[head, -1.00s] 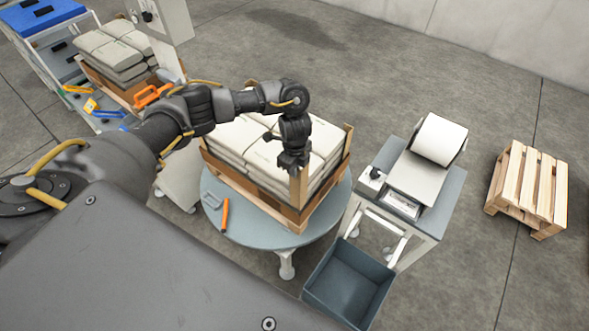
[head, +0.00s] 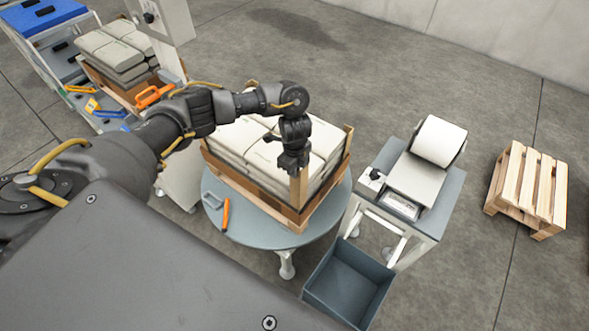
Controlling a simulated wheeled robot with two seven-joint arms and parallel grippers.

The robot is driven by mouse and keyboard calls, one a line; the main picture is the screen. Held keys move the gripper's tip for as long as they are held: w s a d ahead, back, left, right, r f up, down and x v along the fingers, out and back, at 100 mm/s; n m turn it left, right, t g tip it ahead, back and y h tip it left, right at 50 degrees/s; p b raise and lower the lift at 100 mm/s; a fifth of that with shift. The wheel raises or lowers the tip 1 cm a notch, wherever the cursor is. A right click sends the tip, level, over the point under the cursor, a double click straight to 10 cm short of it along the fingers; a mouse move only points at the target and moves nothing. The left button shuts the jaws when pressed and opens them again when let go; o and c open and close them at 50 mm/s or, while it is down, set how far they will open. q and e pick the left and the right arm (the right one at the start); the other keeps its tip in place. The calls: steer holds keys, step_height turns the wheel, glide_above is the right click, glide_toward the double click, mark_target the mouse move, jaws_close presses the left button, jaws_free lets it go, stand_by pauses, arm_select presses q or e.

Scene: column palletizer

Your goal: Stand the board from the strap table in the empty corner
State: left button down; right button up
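A narrow wooden board (head: 299,190) stands upright at the near corner of the stack of pale sacks (head: 262,150). The stack sits in a low brown-sided tray on a round grey turntable (head: 262,232). My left gripper (head: 291,166) points down at the top of this board, and its fingertips overlap the board's upper end. I cannot tell whether the fingers are pressed on it. Other corner boards stand at the right corner (head: 347,142) and at the back (head: 252,84). My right gripper is out of view.
An orange-handled tool (head: 225,215) lies on the turntable. A label-roll stand (head: 420,180) and a dark bin (head: 348,283) are close on the right. A wooden pallet (head: 528,190) lies on the floor farther right. A second sack stack (head: 113,50) is at upper left.

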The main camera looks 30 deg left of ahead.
mark_target(295, 185)
arm_select(q)
steer(key=shift+f, duration=0.25)
steer(key=shift+f+b, duration=3.15)
steer(key=shift+f, duration=1.05)
steer(key=c, duration=1.6)
jaws_free()
steer(key=shift+r, duration=0.15)
step_height(295, 185, up, 11)
steer(key=shift+f+p, duration=0.2)
steer(key=shift+p, duration=0.7)
